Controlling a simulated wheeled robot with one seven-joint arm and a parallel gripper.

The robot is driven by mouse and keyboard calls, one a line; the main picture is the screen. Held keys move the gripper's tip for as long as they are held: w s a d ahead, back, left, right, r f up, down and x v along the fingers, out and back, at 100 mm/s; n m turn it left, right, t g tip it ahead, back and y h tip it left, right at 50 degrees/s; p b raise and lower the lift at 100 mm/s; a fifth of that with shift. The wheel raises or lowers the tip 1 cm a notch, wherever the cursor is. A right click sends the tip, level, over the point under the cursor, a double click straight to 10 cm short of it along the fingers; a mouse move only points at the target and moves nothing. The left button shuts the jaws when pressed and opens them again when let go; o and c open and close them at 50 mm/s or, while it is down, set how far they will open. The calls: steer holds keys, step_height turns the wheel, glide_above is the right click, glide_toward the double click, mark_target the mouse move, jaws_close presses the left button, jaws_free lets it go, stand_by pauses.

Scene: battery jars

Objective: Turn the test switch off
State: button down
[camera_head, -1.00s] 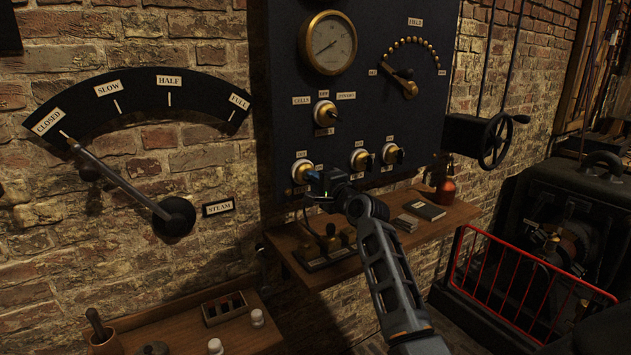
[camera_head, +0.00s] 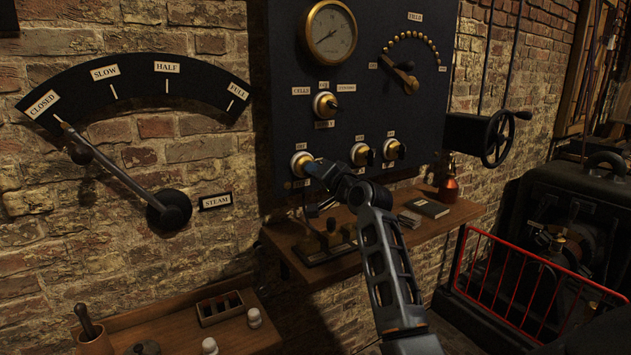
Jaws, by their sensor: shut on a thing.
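A row of three brass-ringed switches sits low on the dark panel (camera_head: 285,90): a left one (camera_head: 299,160), a middle one (camera_head: 360,154) and a right one (camera_head: 391,149). Their small labels are too blurred to read, so I cannot tell by name which is the test switch. My gripper (camera_head: 313,170) is at the left switch, shut on its lever. The gripper hides the lever and the lower right of that switch. The levers of the middle and right switches show dark and free.
A selector switch (camera_head: 325,104) and a round gauge (camera_head: 331,34) are above. A shelf (camera_head: 398,234) juts out below, with a book (camera_head: 429,208) and a red bottle (camera_head: 448,188). A steam lever (camera_head: 120,175) is on the brick wall at left. A red railing (camera_head: 535,262) stands right.

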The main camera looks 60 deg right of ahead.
steer(key=shift+f+n+b, duration=0.15)
steer(key=shift+n+b, duration=2.8)
steer(key=shift+n, duration=1.95)
steer(key=c, duration=1.2)
jaws_free()
steer(key=shift+s, duration=0.1)
steer(key=v, duration=0.7)
steer(key=shift+s+a, duration=0.2)
steer(key=shift+s, duration=0.05)
